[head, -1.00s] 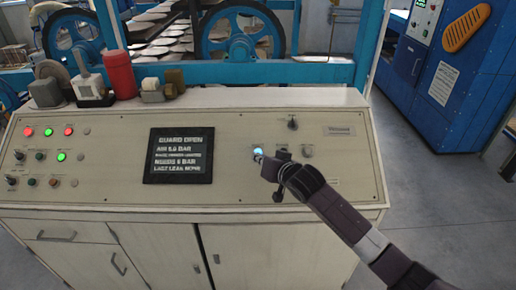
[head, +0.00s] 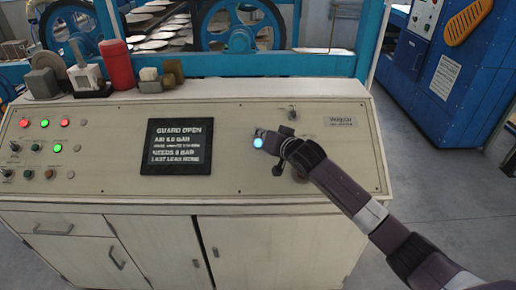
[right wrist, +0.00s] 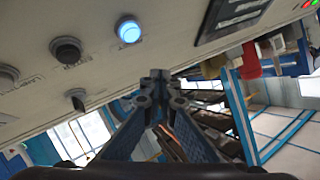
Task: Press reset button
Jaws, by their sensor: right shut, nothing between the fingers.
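A round button (head: 258,143) glows blue on the sloped face of the cream control panel (head: 100,190), right of the dark screen. It also shows lit in the right wrist view (right wrist: 129,32), with a black button (right wrist: 66,50) and a grey one (right wrist: 8,73) beside it. The labels are too small to read, so I cannot tell which is reset. My right gripper (head: 261,132) is shut and empty, its tips by the upper edge of the blue button in the head view. In the wrist view the closed fingertips (right wrist: 160,76) are apart from the blue button.
The dark screen (head: 178,147) reads "GUARD OPEN". A black knob (head: 292,114) is above right of my gripper. A red canister (head: 116,64) and several small objects stand on the panel's top ledge. Several coloured lamps and knobs are at the left.

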